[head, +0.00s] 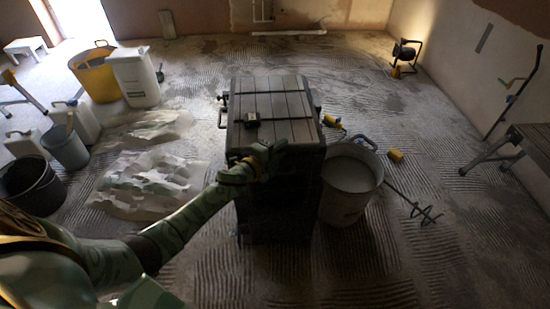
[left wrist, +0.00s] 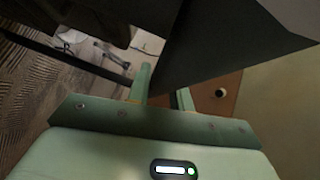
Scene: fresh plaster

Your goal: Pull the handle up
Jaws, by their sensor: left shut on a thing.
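A tall dark case (head: 290,190) with a grey ribbed lid (head: 272,88) stands in the middle of the floor. My left gripper (head: 268,158) is at the upper front edge of the case and is shut on its dark handle. The gripper and arm cover most of the handle in the head view. In the left wrist view, a dark part (left wrist: 168,70) runs between the two green fingers (left wrist: 163,92). My right gripper is not in view.
A whitish bucket (head: 350,183) stands close to the case's right side, with a mixing paddle (head: 410,200) beside it. Crumpled sheets (head: 150,180) lie to the left. Yellow and white tubs (head: 97,75) stand farther back left. A bench (head: 530,140) is at the right edge.

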